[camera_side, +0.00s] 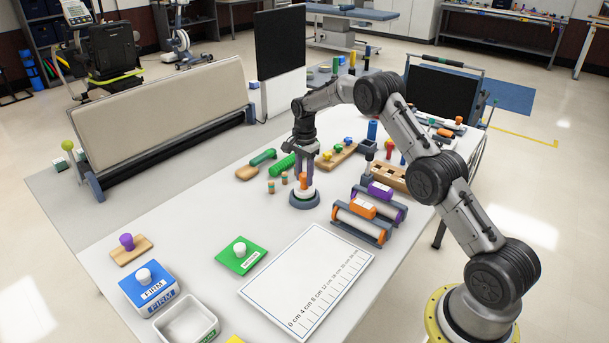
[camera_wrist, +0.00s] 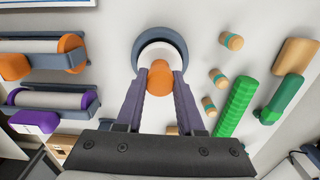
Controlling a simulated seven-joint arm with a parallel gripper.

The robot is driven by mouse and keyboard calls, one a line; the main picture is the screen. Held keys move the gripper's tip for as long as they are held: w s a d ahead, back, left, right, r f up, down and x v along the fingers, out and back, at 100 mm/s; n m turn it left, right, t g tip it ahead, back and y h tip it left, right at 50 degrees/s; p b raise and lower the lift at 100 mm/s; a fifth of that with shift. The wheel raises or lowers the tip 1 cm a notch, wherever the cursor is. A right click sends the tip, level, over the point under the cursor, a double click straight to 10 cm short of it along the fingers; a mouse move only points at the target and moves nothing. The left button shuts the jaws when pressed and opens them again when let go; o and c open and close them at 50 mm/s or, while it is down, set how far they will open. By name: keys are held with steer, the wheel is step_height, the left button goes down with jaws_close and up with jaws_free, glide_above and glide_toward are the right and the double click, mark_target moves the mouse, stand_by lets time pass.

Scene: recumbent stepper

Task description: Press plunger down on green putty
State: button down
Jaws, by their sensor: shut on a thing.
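My gripper (camera_side: 304,176) points down at the middle of the table. Its fingers (camera_wrist: 161,78) are shut on an orange knob (camera_wrist: 160,84), which also shows in the side view (camera_side: 304,186). The knob stands over a round grey-blue base (camera_side: 304,199) with a white centre, and this base sits on the table. I cannot tell whether the knob is lifted from it. A flat green square (camera_side: 229,259) with a label lies nearer the front, left of the ruled sheet.
A blue FIRM block (camera_side: 160,297) with a white knob, a white tub (camera_side: 187,321) and a wooden board with a purple knob (camera_side: 127,241) stand front left. A ruled sheet (camera_side: 300,285) lies in front. Rollers (camera_side: 360,226) are to the right. Small pegs and green cylinders (camera_wrist: 235,108) are close by.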

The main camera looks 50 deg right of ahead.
steer(key=shift+f, duration=0.45)
stand_by(1.6)
steer(key=shift+s+a+f, duration=0.1)
steer(key=shift+s+f, duration=0.1)
steer(key=shift+f, duration=0.35)
stand_by(2.0)
steer(key=shift+r, duration=0.15)
steer(key=shift+w+r, duration=0.2)
steer(key=shift+r, duration=3)
